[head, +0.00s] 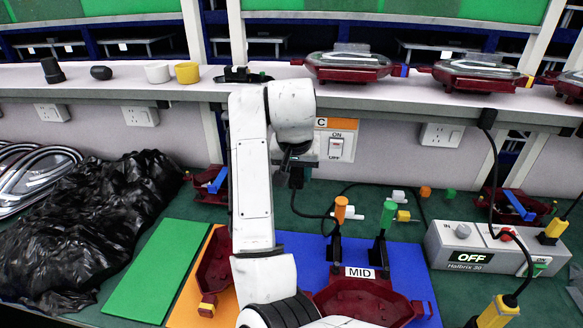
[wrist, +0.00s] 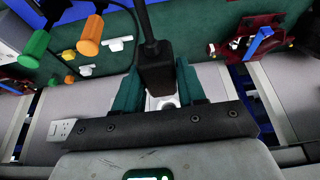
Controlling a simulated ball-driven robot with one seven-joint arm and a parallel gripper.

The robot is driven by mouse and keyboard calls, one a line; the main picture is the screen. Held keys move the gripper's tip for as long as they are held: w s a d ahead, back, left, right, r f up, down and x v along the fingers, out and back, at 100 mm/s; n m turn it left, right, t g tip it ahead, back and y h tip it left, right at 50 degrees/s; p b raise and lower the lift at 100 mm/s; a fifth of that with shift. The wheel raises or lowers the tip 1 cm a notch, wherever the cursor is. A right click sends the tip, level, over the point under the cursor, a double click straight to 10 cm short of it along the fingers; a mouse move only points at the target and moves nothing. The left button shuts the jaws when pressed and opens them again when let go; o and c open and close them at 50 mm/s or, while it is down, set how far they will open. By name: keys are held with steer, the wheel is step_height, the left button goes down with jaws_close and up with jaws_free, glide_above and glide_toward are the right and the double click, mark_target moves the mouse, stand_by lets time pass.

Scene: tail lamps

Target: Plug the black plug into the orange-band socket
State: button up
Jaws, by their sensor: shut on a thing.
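The orange-band socket (head: 336,145) is on the wall under the shelf, with a "C" on its orange band and an ON/OFF switch. My arm covers its left part in the head view. In the wrist view my gripper (wrist: 159,85) is shut on the black plug (wrist: 156,68), with a teal finger on each side and the cord running up. In the head view the gripper is mostly hidden by my arm; a dark part and a cord show just below the socket's left side. Whether the plug touches the socket cannot be told.
A grey OFF box (head: 495,247) with yellow plugs stands at right. Orange- and green-topped posts (head: 340,208) rise from the blue mat (head: 405,262) in front. A black bag (head: 95,220) lies at left. The white shelf (head: 215,88) overhangs the wall, carrying red lamp holders.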

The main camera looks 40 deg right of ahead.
steer(key=shift+r+p, duration=0.15)
steer(key=shift+p, duration=0.5)
steer(key=shift+w+d+p, duration=0.4)
steer(key=shift+w+d, duration=0.45)
steer(key=shift+d, duration=0.25)
steer(key=shift+w+d+p, duration=0.35)
steer(key=shift+w+d, duration=0.45)
steer(key=shift+d, duration=0.25)
steer(key=shift+p, duration=0.9)
steer(key=shift+d, duration=0.1)
steer(key=shift+w+d+p, duration=0.6)
steer(key=shift+w+d, duration=0.25)
steer(key=shift+d, duration=0.15)
steer(key=shift+d, duration=0.1)
steer(key=shift+p, duration=0.85)
steer(key=shift+w+d, duration=0.2)
